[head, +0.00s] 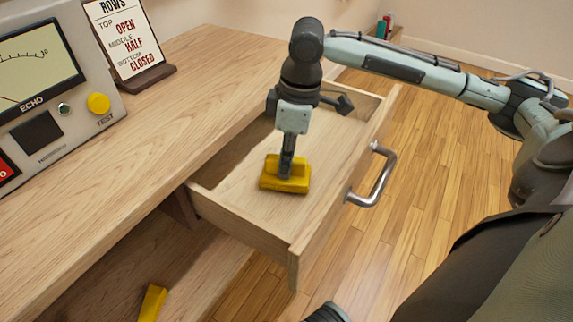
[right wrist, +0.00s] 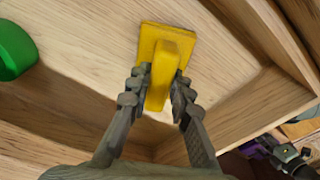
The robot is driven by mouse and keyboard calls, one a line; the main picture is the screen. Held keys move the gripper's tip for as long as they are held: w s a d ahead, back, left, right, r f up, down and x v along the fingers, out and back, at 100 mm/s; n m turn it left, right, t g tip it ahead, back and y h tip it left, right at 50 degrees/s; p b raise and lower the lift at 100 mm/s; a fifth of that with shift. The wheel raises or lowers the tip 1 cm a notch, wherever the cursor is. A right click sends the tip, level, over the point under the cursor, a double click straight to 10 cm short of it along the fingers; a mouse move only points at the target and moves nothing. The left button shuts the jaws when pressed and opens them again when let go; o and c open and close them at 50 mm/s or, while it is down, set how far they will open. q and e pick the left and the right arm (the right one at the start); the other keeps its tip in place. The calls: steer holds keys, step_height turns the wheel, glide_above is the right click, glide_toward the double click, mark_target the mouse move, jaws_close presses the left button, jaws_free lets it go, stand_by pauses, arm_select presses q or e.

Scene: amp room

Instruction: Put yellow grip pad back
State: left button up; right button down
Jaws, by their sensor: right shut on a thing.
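The yellow grip pad (head: 270,180) has a flat base and a raised ridge. It is inside the open wooden drawer (head: 240,220), at or just above the drawer floor; I cannot tell whether it touches. My right gripper (head: 287,165) points down into the drawer and is shut on the ridge. In the right wrist view the pad (right wrist: 165,48) sits between the two fingers of my right gripper (right wrist: 161,90), its base beyond the fingertips. My left gripper is not in view.
The drawer's metal handle (head: 378,180) faces right. A green round thing (right wrist: 14,50) shows at the left of the wrist view. A meter box (head: 60,75) and a sign (head: 125,40) stand on the desk. Another yellow piece (head: 150,302) shows low at left.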

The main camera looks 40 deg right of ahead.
mark_target(294, 159)
steer(key=shift+f, duration=0.5)
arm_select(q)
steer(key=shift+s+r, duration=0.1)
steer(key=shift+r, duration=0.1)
arm_select(e)
steer(key=c, duration=1.4)
jaws_free()
steer(key=shift+f, duration=0.1)
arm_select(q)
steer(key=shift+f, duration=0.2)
arm_select(e)
steer(key=shift+o, duration=0.2)
steer(key=shift+r, duration=0.4)
steer(key=r+p, duration=0.1)
steer(key=r, duration=0.6)
steer(key=d+r+p, duration=0.1)
steer(key=r, duration=0.2)
steer(key=shift+s+r+p, duration=0.3)
steer(key=shift+s, duration=0.1)
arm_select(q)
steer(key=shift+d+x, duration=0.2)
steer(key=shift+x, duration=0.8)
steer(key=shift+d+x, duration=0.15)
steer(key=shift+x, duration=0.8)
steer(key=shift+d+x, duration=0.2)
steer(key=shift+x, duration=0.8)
arm_select(e)
steer(key=shift+s+r, duration=0.1)
steer(key=shift+r, duration=0.3)
